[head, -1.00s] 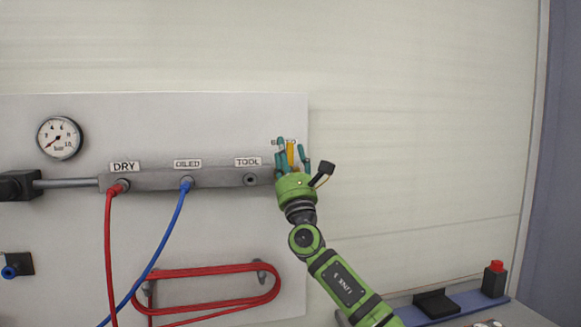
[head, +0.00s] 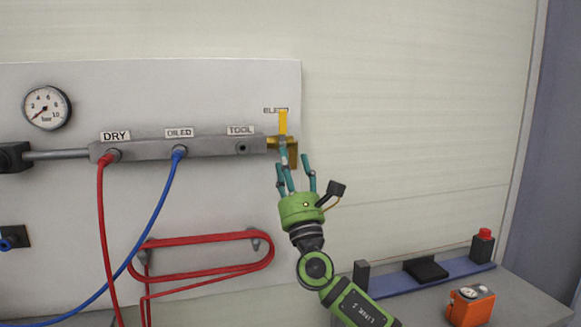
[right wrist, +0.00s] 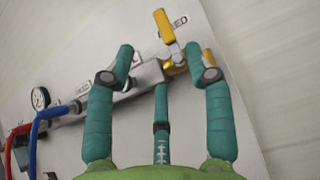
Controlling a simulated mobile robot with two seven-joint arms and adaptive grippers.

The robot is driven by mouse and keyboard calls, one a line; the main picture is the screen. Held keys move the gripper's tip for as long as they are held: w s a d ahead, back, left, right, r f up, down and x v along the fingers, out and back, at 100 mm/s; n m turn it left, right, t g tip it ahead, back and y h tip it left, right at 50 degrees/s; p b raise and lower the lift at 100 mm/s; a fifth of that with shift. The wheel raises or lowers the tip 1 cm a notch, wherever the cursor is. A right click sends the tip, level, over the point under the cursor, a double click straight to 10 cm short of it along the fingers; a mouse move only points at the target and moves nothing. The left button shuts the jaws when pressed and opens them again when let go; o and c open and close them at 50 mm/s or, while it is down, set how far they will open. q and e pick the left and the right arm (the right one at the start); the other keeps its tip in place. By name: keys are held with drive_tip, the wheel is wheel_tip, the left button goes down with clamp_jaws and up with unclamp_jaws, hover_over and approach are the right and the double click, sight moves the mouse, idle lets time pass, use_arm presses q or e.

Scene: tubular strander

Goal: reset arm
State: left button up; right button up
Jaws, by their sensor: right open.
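My right gripper (head: 296,172) is green with teal fingers and stands open just below the right end of the grey manifold. The yellow bleed valve handle (head: 283,122) points up from a brass fitting (head: 273,142) at that end. One fingertip overlaps the fitting in the head view; I cannot tell whether it touches. In the right wrist view the open fingers (right wrist: 160,75) hold nothing, and the yellow handle (right wrist: 164,26) shows beyond them. My left gripper is not in view.
The manifold (head: 210,147) carries a red hose (head: 103,220) at DRY and a blue hose (head: 162,220) at OILED; TOOL is empty. A pressure gauge (head: 47,108) is at left. A coiled red hose (head: 205,240) hangs below. An orange device (head: 470,306) sits on the bench at lower right.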

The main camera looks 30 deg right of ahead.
idle(0.3)
